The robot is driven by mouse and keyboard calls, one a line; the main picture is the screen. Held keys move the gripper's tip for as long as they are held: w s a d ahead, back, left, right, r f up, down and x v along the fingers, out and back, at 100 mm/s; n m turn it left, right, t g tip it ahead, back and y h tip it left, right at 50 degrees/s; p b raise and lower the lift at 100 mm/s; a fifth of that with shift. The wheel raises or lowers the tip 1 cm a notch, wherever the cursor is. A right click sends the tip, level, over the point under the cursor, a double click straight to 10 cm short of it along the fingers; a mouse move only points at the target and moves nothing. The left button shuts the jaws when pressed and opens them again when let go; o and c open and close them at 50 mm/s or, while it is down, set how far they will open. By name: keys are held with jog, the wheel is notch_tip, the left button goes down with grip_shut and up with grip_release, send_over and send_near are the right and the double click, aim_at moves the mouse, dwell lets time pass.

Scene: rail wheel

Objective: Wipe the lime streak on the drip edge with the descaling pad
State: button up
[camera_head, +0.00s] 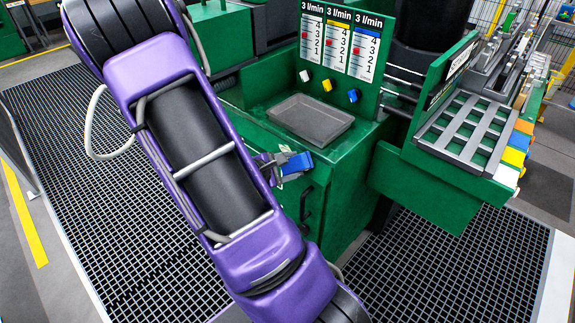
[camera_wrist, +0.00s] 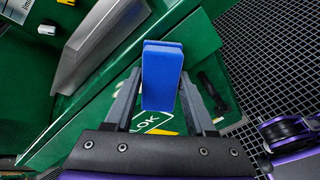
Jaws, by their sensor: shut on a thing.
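My gripper (camera_wrist: 160,82) is shut on a blue block-shaped pad (camera_wrist: 162,70), taken as the descaling pad. The pad stands out between the two dark fingers. In the head view the pad (camera_head: 298,163) shows beside my purple arm, in front of the green bench's front edge (camera_head: 333,160). My gripper (camera_head: 281,168) is partly hidden there by the arm. In the wrist view the pad lies over the green front, right of the grey tray (camera_wrist: 100,45). I cannot tell whether it touches the bench. I cannot make out the lime streak or tell which edge is the drip edge.
The grey tray (camera_head: 312,118) sits on the bench below a flow-meter panel (camera_head: 340,45) with coloured knobs. A black handle (camera_head: 306,203) juts from the cabinet front. A green side rack (camera_head: 465,130) stands to the right. Dark grating (camera_head: 455,270) covers the floor.

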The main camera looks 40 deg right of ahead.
aim_at(301, 169)
jog(key=shift+s+d+f+b, duration=0.1)
jog(key=shift+s+b, duration=0.5)
jog(key=shift+s, duration=0.05)
jog(key=shift+s+b, duration=0.3)
jog(key=shift+s, duration=0.65)
jog(key=shift+w+a+r, duration=0.1)
jog(key=shift+w+a, duration=0.05)
jog(key=shift+w, duration=1.9)
jog(key=shift+w+a+r, duration=0.1)
jog(key=shift+w+a, duration=0.05)
jog(key=shift+w, duration=1.9)
jog(key=shift+w+a, duration=0.15)
jog(key=shift+w, duration=1.9)
jog(key=shift+w+d, duration=0.1)
